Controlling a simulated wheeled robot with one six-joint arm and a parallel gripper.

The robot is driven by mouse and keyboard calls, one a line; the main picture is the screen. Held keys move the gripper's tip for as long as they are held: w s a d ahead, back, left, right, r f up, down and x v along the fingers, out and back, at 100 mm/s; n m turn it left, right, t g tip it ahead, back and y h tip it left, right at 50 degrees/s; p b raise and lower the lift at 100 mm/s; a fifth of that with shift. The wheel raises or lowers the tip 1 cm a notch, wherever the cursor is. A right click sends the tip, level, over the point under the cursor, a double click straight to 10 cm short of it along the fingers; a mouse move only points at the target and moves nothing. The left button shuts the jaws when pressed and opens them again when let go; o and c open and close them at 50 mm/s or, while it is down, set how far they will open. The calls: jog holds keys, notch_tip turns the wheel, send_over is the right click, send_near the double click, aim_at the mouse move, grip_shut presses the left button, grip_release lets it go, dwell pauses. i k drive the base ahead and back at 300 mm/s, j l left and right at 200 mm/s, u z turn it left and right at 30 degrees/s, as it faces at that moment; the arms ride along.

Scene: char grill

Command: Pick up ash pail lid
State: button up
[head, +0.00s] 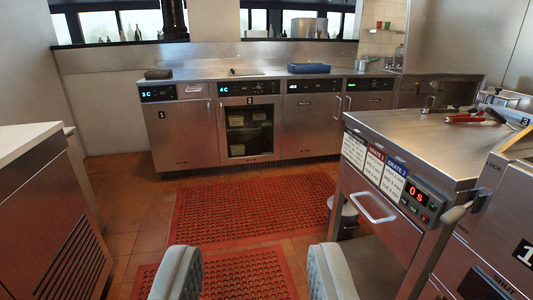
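My gripper (255,252) shows at the bottom of the head view, with its two grey fingers wide apart and nothing between them. Red matting and floor show through the gap. A small grey pail-like container (346,217) stands on the floor beside the right-hand steel unit, partly hidden by it. It lies beyond and to the right of my gripper, apart from it. I cannot tell whether a lid is on it. No ash pail lid can be made out clearly.
Red perforated mats (250,205) cover the tiled floor ahead. A steel unit (420,140) with a handle and display stands close on the right, with red-handled tongs (468,118) on top. A cabinet (45,215) stands left. A steel counter (255,74) with a blue tray (309,69) spans the back.

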aim_at(349, 210)
jog(key=i+u, duration=0.35)
jog(key=i, duration=1.25)
jog(key=i+z, duration=0.25)
jog(key=i, duration=0.25)
jog(key=i+z, duration=0.25)
jog(key=i, duration=0.3)
jog(key=i+j+z, duration=0.25)
jog(key=i, duration=0.25)
jog(key=i+z, duration=0.6)
jog(key=z, duration=0.15)
jog(key=i+j+z, duration=0.35)
jog(key=k+l, duration=0.05)
jog(key=l, duration=0.05)
